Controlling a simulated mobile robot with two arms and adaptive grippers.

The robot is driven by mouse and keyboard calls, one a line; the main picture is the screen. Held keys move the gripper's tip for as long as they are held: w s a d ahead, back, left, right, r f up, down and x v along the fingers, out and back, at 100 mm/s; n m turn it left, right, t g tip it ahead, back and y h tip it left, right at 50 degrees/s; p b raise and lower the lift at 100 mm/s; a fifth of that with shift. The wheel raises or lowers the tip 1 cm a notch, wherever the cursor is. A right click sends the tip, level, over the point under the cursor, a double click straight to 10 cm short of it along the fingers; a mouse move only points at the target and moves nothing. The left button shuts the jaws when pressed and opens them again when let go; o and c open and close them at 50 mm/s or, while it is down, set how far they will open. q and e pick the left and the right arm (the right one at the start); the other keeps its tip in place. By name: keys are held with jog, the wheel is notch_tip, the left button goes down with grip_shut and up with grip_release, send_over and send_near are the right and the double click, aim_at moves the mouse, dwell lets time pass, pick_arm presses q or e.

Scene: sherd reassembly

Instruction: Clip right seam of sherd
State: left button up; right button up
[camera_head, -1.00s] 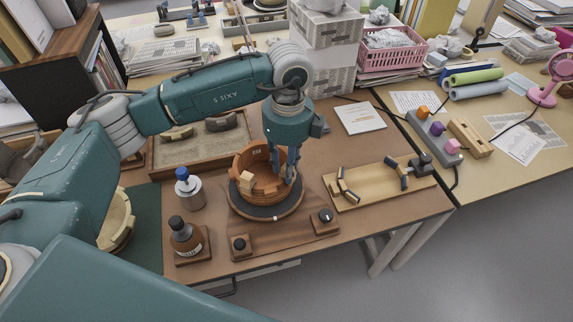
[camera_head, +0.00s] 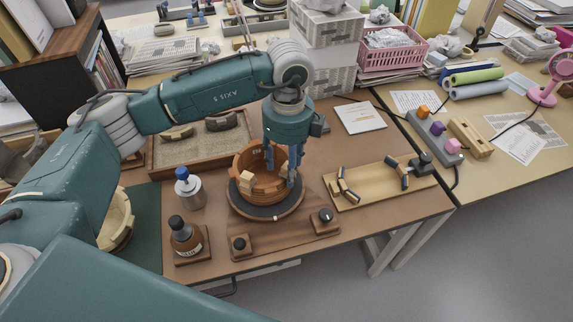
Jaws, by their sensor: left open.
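A brown-orange bowl of joined sherds (camera_head: 262,192) stands on a dark round turntable (camera_head: 262,213) on a wooden base. A pale clip (camera_head: 246,180) sits on the bowl's front left rim. Another pale clip (camera_head: 285,168) sits at the bowl's right side, between the fingers of my left gripper (camera_head: 281,171). The gripper points down over that side, its blue fingers apart, one inside the bowl and one by its right wall. Whether the second clip grips a seam is too small to tell. My right gripper is not in view.
A wooden board (camera_head: 380,184) with several dark clips lies to the right. A blue-capped bottle (camera_head: 188,188) and a brown bottle (camera_head: 185,237) stand left of the turntable. A sand tray (camera_head: 200,145) lies behind. Bare tabletop shows between turntable and board.

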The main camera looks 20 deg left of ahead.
pick_arm(q)
notch_tip(320, 180, up, 12)
jog(key=shift+f, duration=0.15)
jog(key=shift+d, duration=0.1)
dwell(0.5)
